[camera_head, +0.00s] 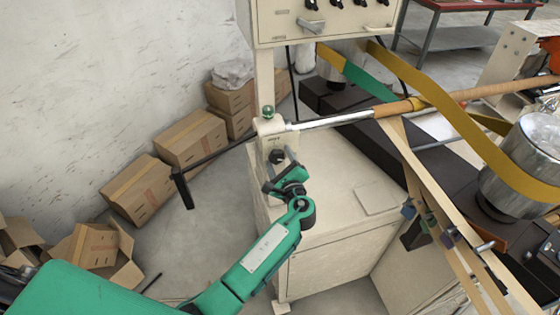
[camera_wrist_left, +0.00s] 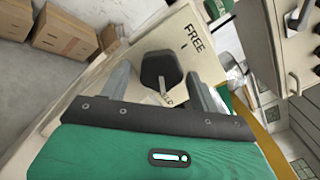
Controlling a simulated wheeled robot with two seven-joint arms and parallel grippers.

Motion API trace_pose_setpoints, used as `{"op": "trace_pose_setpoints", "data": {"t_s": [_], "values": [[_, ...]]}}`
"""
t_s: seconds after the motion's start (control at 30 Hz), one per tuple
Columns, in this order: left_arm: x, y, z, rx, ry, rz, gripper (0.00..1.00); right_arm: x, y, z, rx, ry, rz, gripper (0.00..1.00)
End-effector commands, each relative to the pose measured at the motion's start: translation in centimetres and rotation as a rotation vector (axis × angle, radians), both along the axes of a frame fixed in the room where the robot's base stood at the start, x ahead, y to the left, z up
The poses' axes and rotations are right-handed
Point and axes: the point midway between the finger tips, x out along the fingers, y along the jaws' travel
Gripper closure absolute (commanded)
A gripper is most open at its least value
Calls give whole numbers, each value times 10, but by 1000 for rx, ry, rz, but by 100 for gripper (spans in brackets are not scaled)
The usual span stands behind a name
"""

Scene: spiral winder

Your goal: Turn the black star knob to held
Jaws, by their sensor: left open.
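The black star knob (camera_head: 277,156) sits on the front of the cream post bracket, below a green ball-topped part. In the left wrist view the black knob (camera_wrist_left: 160,70) shows face-on, on a cream plate marked "FREE" (camera_wrist_left: 198,30) with a short tick. A second marking below the knob is mostly hidden. My left gripper (camera_head: 283,176) is just in front of and below the knob in the head view. In the left wrist view its two fingers (camera_wrist_left: 157,76) are apart, one on each side of the knob, with visible gaps. My right gripper is not in view.
A steel shaft with a brown tube (camera_head: 450,98) runs right from the bracket. A black crank handle (camera_head: 182,186) sticks out left. The cream cabinet (camera_head: 335,220) stands below. Cardboard boxes (camera_head: 190,140) line the wall. Yellow belts (camera_head: 440,70) cross at right.

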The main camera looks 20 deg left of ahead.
Motion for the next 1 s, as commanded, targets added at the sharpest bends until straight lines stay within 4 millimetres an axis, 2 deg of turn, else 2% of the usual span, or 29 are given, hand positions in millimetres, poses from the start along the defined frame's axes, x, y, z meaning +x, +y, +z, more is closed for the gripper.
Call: {"op": "trace_pose_setpoints", "data": {"t_s": [0.17,0.5,0.7,0.83,1.0], "values": [[-12,-9,-3,-2,0,-2,38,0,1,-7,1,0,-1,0],[-73,-50,-5,-5,0,-2,38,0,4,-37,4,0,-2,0],[-101,-69,-3,-2,1,-1,38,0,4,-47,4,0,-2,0],[-111,-75,-2,0,0,0,38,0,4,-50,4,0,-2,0],[-114,-78,0,0,0,0,38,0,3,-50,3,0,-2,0]]}}
